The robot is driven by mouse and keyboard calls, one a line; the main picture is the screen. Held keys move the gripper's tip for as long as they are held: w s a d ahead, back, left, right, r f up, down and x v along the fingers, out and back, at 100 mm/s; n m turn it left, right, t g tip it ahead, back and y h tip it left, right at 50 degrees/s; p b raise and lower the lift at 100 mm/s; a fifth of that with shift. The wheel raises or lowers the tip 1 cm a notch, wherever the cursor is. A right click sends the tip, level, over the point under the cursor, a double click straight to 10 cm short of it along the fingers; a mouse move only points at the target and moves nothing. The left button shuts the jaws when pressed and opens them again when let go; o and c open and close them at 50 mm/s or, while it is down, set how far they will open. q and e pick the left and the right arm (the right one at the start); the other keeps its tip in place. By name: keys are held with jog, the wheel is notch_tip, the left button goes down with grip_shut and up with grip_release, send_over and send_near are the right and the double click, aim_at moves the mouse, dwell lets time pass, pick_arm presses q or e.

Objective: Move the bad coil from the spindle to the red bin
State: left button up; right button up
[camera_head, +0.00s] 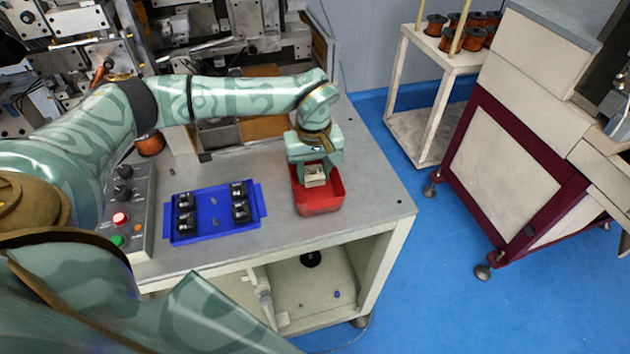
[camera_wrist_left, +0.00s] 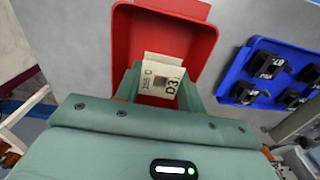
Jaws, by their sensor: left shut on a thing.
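The red bin (camera_head: 322,204) stands on the bench top near its right end; its floor and walls also show in the left wrist view (camera_wrist_left: 205,50). My left gripper (camera_head: 314,168) points down over the bin and is shut on a pale coil (camera_head: 315,177). In the left wrist view the coil (camera_wrist_left: 160,80) is cream coloured with printed marks, one reading D3, and sits between the fingers against the red of the bin. I cannot tell whether the coil touches the bin floor. My right gripper is not in view. I cannot make out the spindle.
A control box (camera_head: 128,205) with red and green buttons is further left. Machinery (camera_head: 235,30) stands behind the bench. The bench's right edge is close to the bin.

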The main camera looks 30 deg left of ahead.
aim_at(314, 175)
pick_arm(q)
jog(key=shift+w+a+f, duration=0.1)
jog(key=shift+w+f, duration=0.25)
jog(key=shift+f, duration=0.1)
jog(key=shift+w+a+f, duration=0.1)
jog(key=shift+w+f, duration=0.05)
jog(key=shift+f, duration=1.6)
jog(key=shift+f+b, duration=0.1)
jog(key=shift+b, duration=0.2)
jog(key=o, duration=0.9)
jog(key=shift+o, duration=0.2)
notch_tip(314, 175, up, 12)
jog(key=shift+r+p, duration=0.15)
jog(key=shift+p, duration=0.6)
